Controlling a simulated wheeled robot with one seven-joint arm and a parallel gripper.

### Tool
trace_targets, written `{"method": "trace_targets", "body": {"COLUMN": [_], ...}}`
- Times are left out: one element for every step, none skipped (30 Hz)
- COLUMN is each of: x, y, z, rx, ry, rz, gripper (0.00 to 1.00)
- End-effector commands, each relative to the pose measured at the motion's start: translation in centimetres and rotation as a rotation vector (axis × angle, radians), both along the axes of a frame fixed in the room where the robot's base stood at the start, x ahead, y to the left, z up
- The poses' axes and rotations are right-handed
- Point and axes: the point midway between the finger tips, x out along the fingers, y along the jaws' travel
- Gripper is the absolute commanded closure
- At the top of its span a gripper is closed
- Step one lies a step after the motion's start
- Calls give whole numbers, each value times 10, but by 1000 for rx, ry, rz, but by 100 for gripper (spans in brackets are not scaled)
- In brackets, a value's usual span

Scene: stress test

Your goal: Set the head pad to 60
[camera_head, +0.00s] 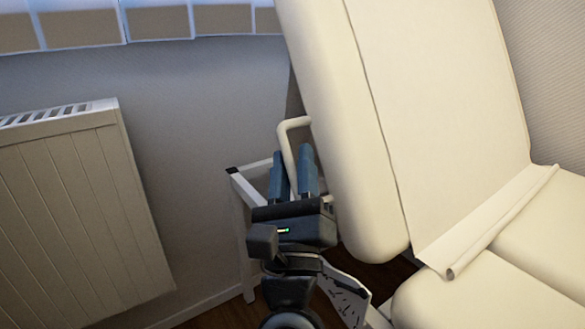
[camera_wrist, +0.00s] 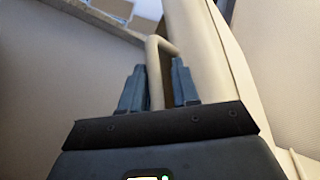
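The head pad (camera_head: 335,100) is the raised cream backrest of a padded couch, tilted steeply up. A pale looped handle (camera_head: 284,135) sticks out from its left side; it also shows in the wrist view (camera_wrist: 152,58). My gripper (camera_head: 293,151) is beside the pad's left edge, pointing up at the handle. In the wrist view, its two blue-grey fingers (camera_wrist: 158,66) stand apart on either side of the handle's bar. The bar is close to the left finger, with a gap on the right. The handle's lower end is hidden behind my gripper.
A paper sheet (camera_head: 440,110) covers the backrest and ends in a roll at the seat (camera_head: 540,265). A white metal frame (camera_head: 245,190) stands just left of my gripper. A radiator (camera_head: 75,215) is on the wall at left, below a window (camera_head: 150,20).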

Motion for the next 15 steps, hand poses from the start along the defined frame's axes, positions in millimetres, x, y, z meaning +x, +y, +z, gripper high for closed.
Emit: {"method": "trace_targets", "body": {"x": [0, 0, 1, 1, 1, 1, 1, 1, 1, 0, -1, -3, -5, -8, -13], "y": [0, 0, 0, 0, 0, 0, 1, 1, 1, 1, 1, 1, 1, 1, 1], "z": [0, 0, -1, -1, -1, -1, -1, -1, -2, -2, -4, -6, -8, -10, -13], "rx": [-1, 0, -1, -1, -1, -1, -1, -1, -1, -1, -1, -3, -3, -3, -4], "ry": [0, 1, 2, 2, 2, 2, 2, 3, 4, 4, 4, 5, 5, 5, 6], "rz": [1, 0, 1, 1, 1, 2, 2, 1, 2, 2, 2, 2, 2, 1, 2], "gripper": [64, 62, 60, 60, 60, 60, 60, 60, 60, 60, 60, 60, 60, 60, 60]}}
